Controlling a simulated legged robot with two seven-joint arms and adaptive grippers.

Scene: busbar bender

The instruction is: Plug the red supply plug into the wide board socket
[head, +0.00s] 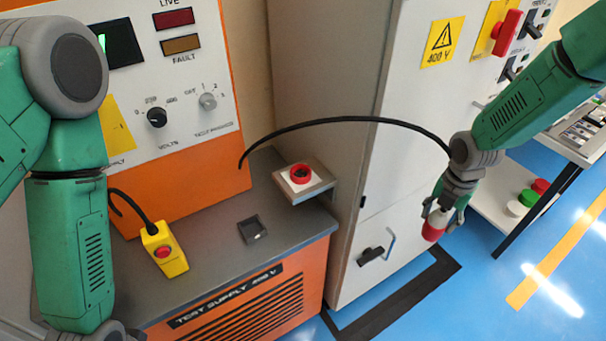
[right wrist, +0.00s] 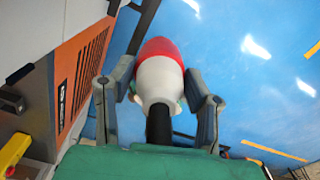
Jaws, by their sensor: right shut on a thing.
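The red supply plug, with a red front and a white body (right wrist: 158,78), is held in my right gripper (head: 443,213). The fingers are shut on its two sides. In the head view its red end (head: 433,231) points down, over the blue floor. A black cable (head: 345,119) arches from the orange supply to the plug's rear. A red-rimmed round socket (head: 300,174) faces up on a small grey bracket beside the grey cabinet, well left of the plug and apart from it. I see no other board socket. My left gripper is outside the view.
The orange test supply (head: 267,309) has a grey top with a yellow red-button box (head: 165,251) and a small dark holder (head: 252,229). The grey cabinet (head: 350,238) has a handle low on its front. A table (head: 565,140) stands right. Floor beneath the plug is clear.

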